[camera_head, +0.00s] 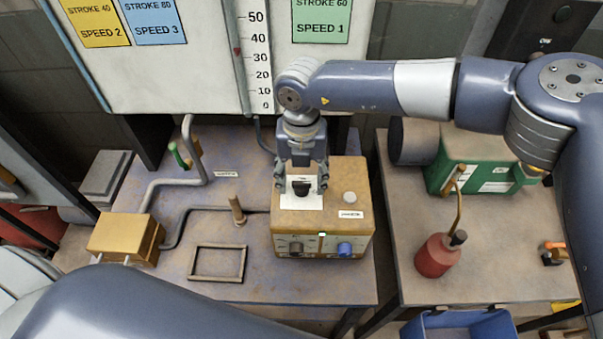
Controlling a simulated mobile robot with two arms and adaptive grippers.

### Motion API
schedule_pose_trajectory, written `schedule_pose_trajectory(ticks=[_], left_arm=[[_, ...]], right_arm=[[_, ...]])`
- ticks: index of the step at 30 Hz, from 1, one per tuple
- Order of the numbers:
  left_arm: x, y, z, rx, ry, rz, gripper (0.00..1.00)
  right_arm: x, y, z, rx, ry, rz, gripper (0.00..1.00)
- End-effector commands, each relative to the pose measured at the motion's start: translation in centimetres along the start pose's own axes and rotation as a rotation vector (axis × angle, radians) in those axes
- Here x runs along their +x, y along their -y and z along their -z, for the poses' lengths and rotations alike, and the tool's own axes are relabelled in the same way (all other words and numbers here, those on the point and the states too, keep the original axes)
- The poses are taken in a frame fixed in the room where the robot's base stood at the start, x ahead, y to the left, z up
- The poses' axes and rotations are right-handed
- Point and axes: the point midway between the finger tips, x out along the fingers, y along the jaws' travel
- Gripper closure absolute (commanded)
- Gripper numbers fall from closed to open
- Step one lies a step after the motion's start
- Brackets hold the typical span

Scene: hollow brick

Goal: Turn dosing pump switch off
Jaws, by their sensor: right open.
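The dosing pump (348,181) is a tan box standing on the table. On its top is a white plate (313,202) with a black switch (302,187). On its front are a dark knob (296,249), a blue knob (345,249) and a small lit green light (322,235). My right gripper (301,178) points down over the plate, open, with its fingers on either side around the switch. I cannot tell whether the fingers touch it. My left arm crosses the lower left, with its gripper out of view.
Pipes (200,208) and a brass box (122,236) lie left of the pump, with an empty frame (217,263) in front. A level scale board (180,70) stands behind. On the right table are a red oil can (435,256) and a green case (465,165).

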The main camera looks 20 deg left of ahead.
Motion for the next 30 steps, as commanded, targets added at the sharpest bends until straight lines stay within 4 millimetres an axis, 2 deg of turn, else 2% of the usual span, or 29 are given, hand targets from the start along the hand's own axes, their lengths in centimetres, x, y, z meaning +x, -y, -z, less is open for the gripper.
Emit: schedule_pose_trajectory(ticks=[9,15,23,30], left_arm=[[-0.1,0.0,0.0,0.0,0.0,0.0,0.6],[-0.1,0.0,0.1,0.0,-0.001,0.0,0.6],[0.2,0.0,0.1,0.0,-0.001,0.0,0.6],[2.1,-0.1,0.0,0.0,-0.002,0.0,0.6]], right_arm=[[0.3,0.0,0.0,0.0,0.001,0.0,0.44],[0.3,0.0,0.0,0.0,0.0,0.0,0.89],[0.4,0.0,0.0,-0.008,0.0,0.0,0.89],[0.8,0.0,0.1,-0.09,0.0,0.0,0.89]])
